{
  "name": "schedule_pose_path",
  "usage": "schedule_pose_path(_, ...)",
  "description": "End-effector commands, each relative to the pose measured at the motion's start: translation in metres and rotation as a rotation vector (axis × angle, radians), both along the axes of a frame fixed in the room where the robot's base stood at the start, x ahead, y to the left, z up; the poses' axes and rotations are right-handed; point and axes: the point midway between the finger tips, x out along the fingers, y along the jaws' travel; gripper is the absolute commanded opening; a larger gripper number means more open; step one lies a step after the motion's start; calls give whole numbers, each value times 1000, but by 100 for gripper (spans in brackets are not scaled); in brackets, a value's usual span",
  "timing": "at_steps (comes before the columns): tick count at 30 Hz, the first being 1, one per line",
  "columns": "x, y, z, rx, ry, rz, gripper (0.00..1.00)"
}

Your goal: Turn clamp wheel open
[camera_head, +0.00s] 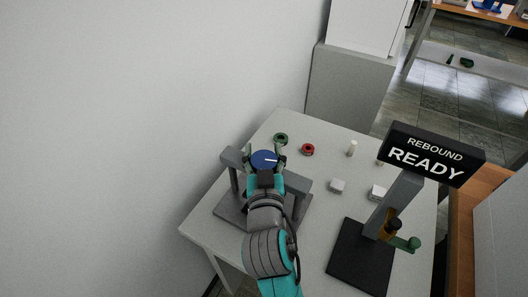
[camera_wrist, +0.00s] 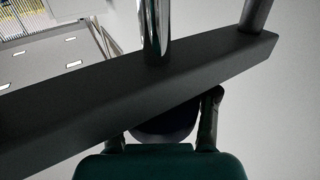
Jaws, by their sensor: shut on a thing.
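The clamp wheel is a blue disc (camera_head: 264,157) with a white mark pointing right. It sits on top of a grey press frame (camera_head: 231,158) on the table. My gripper (camera_head: 265,163) reaches it from the front and is shut on the wheel, one finger on each side. In the wrist view, my gripper (camera_wrist: 165,122) has its fingers on both sides of the wheel (camera_wrist: 165,134), which looks dark there. A grey crossbar (camera_wrist: 130,92) and a shiny screw post (camera_wrist: 154,35) cross that view. My arm hides part of the frame and its base.
A black rebound stand (camera_head: 360,258) with a READY sign (camera_head: 425,155) stands at the right front. A green ring (camera_head: 280,139), a red ring (camera_head: 308,149), a white cylinder (camera_head: 351,148) and white blocks (camera_head: 337,186) lie behind and right. A plain wall is at left.

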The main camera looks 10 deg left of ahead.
Motion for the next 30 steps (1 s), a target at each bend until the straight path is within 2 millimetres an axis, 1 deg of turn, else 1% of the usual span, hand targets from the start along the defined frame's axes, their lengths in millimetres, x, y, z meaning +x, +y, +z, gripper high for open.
schedule_pose_path(6, -1, 0, -2, -2, 5, 0, 24)
schedule_pose_path(7, -1, 0, -2, -2, 5, 0, 66)
schedule_pose_path(8, -1, 0, -2, -2, 4, 0, 70)
schedule_pose_path(16, 0, 0, -1, 0, 2, -1, 70)
schedule_pose_path(20, -5, -1, -1, -1, 2, 0, 70)
schedule_pose_path(23, -16, -2, -2, -2, 2, 1, 70)
schedule_pose_path(26, -33, -5, -2, -2, 4, 2, 70)
schedule_pose_path(30, -62, -10, -2, -3, 4, 3, 70)
